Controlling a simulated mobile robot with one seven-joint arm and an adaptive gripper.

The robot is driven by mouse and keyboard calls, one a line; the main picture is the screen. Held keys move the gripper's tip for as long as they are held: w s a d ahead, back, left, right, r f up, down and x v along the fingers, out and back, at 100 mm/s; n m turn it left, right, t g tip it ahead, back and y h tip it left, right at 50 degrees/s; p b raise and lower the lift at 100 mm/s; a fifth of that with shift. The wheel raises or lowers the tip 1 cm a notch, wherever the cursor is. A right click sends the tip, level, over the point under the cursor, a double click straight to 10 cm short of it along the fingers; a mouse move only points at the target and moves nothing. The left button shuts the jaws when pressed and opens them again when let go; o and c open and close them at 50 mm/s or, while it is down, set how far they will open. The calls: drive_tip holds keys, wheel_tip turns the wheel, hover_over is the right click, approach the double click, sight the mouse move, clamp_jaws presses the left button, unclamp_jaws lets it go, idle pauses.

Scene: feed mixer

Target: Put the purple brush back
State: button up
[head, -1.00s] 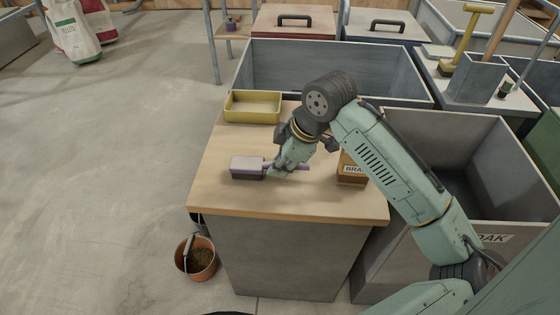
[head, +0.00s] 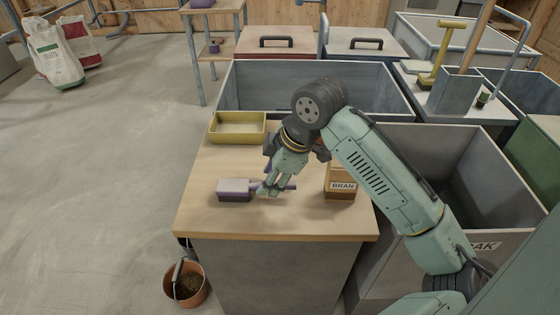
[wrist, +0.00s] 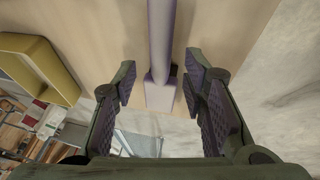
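The purple brush (head: 234,189) lies on the wooden top of the bench (head: 300,222), its block-shaped head to the left and its thin handle pointing right. My gripper (head: 270,189) is low over the bench at the handle, just right of the head. In the wrist view, the brush (wrist: 162,45) runs between my two fingers, and my gripper (wrist: 160,87) is open with a gap on each side. Part of the handle is hidden behind the fingers in the head view.
A box marked BRAN (head: 341,183) stands right of my gripper. A yellow tray (head: 237,127) is at the bench's back left. A bucket (head: 187,285) is on the floor. A small shelf stand (head: 215,60) with purple items stands behind left. Grey bins (head: 310,85) border the bench.

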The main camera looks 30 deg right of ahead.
drive_tip(key=v, duration=0.9)
drive_tip(key=shift+b, duration=0.45)
